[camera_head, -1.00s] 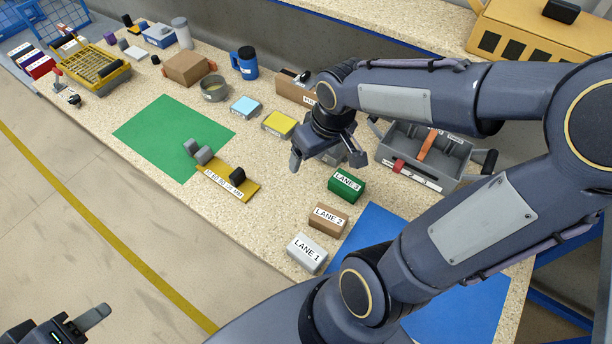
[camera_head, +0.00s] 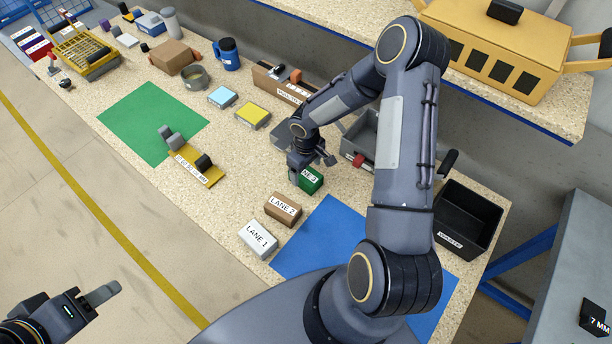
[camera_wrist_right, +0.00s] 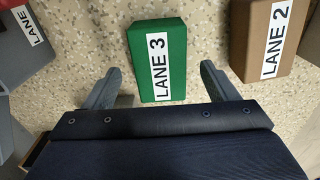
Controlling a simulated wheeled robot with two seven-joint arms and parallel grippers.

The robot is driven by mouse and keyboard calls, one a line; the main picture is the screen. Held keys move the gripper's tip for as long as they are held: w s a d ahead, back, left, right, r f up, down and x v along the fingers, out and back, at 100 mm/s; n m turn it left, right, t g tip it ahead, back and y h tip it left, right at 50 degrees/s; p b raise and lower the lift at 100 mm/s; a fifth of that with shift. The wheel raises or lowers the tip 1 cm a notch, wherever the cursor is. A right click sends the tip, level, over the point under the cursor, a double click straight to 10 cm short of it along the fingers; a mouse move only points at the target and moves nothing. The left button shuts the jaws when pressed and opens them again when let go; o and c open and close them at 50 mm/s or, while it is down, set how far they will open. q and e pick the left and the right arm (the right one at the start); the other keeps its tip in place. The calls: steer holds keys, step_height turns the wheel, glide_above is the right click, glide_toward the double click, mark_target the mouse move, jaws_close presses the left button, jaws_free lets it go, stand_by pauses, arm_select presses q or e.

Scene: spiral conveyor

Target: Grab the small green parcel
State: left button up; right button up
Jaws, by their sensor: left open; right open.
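The small green parcel (camera_head: 310,179) with a white "LANE 3" label lies on the speckled bench, partly hidden by my right gripper in the head view. My right gripper (camera_head: 311,171) is open and empty, close by the parcel. In the right wrist view the green parcel (camera_wrist_right: 158,60) lies ahead of and roughly between the spread fingers (camera_wrist_right: 164,82), with a gap on each side. My left gripper (camera_head: 112,300) is at the lower left, over the floor, away from the bench; only part of it shows.
The brown "LANE 2" parcel (camera_head: 283,209) and white "LANE 1" parcel (camera_head: 258,239) lie nearby, the brown one just right of the right finger in the wrist view. A blue mat (camera_head: 318,238) and black bin (camera_head: 468,218) are to the right.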

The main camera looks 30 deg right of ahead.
mark_target(306, 173)
step_height(306, 173, down, 4)
steer(key=shift+w+r, duration=0.1)
steer(key=shift+r, duration=0.15)
steer(key=c, duration=1.1)
steer(key=shift+r, duration=0.1)
steer(key=shift+c, duration=0.2)
